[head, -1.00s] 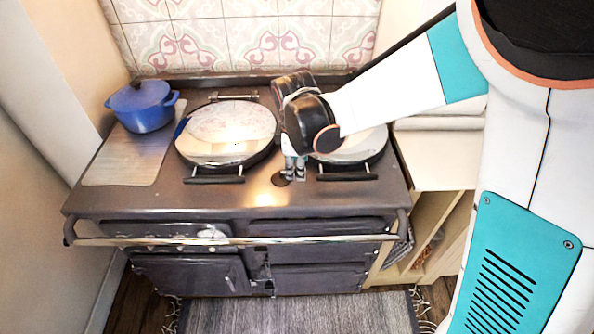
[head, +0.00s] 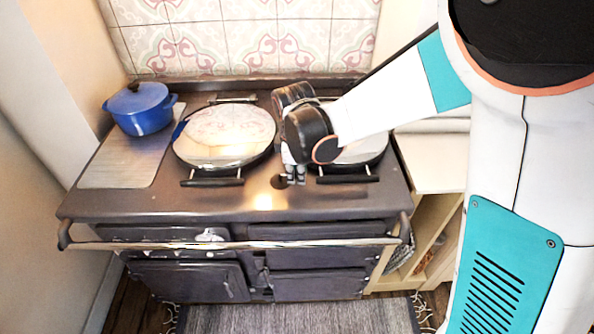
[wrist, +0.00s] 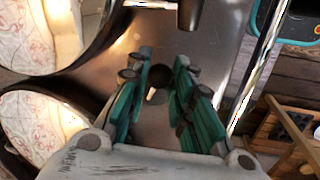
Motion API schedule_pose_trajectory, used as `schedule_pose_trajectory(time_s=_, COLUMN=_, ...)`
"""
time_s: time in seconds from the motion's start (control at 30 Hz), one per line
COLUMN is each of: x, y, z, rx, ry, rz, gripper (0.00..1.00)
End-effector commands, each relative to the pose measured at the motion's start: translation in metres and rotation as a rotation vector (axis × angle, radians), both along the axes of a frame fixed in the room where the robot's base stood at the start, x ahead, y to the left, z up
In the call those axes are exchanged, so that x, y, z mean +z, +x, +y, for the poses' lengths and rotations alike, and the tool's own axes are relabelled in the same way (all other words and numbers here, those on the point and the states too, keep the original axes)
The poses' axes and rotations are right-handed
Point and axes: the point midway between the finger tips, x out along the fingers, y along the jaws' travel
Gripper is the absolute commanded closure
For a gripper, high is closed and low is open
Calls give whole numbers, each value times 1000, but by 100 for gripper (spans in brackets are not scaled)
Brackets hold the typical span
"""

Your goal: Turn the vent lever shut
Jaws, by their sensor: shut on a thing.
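The vent lever shows in the wrist view as a dark round knob (wrist: 160,75) with a short pale stem, between my fingers over the dark stove top. My gripper (wrist: 156,88) is shut on it, with teal finger pads on both sides. In the head view my gripper (head: 294,177) points down at the stove top between the two round lids, beside a small dark disc (head: 278,182). My wrist and fingers hide most of the lever there, so its angle is hard to tell.
The dark range cooker (head: 150,205) has a left lid (head: 225,135) and a right lid (head: 362,150), both down, with front handles. A rail (head: 230,244) runs along the front.

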Motion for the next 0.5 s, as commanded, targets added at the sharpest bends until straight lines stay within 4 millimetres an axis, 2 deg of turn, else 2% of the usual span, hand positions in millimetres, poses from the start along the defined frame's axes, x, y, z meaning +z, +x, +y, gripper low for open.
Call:
schedule_pose_trajectory(time_s=0.27, x=0, y=-3, z=2, rx=-57, ry=0, rz=0, gripper=100)
schedule_pose_trajectory(time_s=0.5, x=0, y=-10, z=7, rx=-215, ry=-1, rz=0, gripper=100)
